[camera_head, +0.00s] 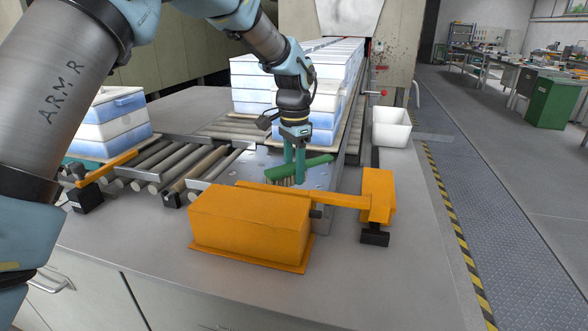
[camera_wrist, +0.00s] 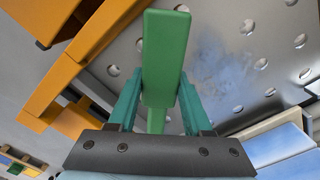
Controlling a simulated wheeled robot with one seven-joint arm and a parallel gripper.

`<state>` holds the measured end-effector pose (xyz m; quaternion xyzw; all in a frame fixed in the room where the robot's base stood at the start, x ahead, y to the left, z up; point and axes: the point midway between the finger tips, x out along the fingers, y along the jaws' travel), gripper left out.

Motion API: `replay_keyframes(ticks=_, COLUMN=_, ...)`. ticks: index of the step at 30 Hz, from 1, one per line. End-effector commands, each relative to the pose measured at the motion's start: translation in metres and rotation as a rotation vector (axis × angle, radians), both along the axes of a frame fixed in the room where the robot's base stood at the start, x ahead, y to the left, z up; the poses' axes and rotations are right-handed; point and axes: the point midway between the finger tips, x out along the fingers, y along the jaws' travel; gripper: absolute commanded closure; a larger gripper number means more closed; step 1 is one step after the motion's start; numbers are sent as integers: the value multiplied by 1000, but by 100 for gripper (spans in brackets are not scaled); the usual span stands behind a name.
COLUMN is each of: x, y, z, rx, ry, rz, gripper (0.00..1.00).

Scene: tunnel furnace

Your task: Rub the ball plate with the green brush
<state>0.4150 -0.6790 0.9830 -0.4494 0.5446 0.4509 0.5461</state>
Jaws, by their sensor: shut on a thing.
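The green brush (camera_head: 314,164) is in my gripper (camera_head: 294,166), bristles pointing down, just above or on the ball plate. I cannot tell whether the bristles touch it. In the wrist view the green brush (camera_wrist: 165,58) runs up the middle between the two teal fingers of my gripper (camera_wrist: 155,108), which are shut on it. The ball plate (camera_head: 258,166) is a grey metal sheet with studs. In the wrist view the ball plate (camera_wrist: 225,85) shows rows of round balls and a bluish-grey smudge right of the brush.
An orange box unit (camera_head: 250,228) with an orange bar and block (camera_head: 378,195) stands in front of the plate. Stacked white-and-blue boxes (camera_head: 310,120) stand close behind my gripper. Rollers (camera_head: 180,172) lie left; a white bin (camera_head: 391,128) stands right.

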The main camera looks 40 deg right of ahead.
Motion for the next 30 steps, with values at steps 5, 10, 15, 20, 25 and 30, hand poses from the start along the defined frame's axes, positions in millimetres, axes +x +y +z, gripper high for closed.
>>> replay_keyframes(ticks=5, x=0, y=0, z=-4, rx=0, ry=0, rz=0, gripper=95)
replay_keyframes(ticks=10, x=0, y=0, z=-7, rx=0, ry=0, rz=0, gripper=95)
replay_keyframes(ticks=15, x=0, y=0, z=-10, rx=-1, ry=0, rz=0, gripper=95)
replay_keyframes(ticks=20, x=0, y=0, z=-13, rx=-1, ry=0, rz=0, gripper=95)
replay_keyframes(ticks=25, x=0, y=0, z=-17, rx=-1, ry=0, rz=0, gripper=95)
replay_keyframes(ticks=30, x=1, y=-1, z=-17, rx=0, ry=0, rz=0, gripper=95)
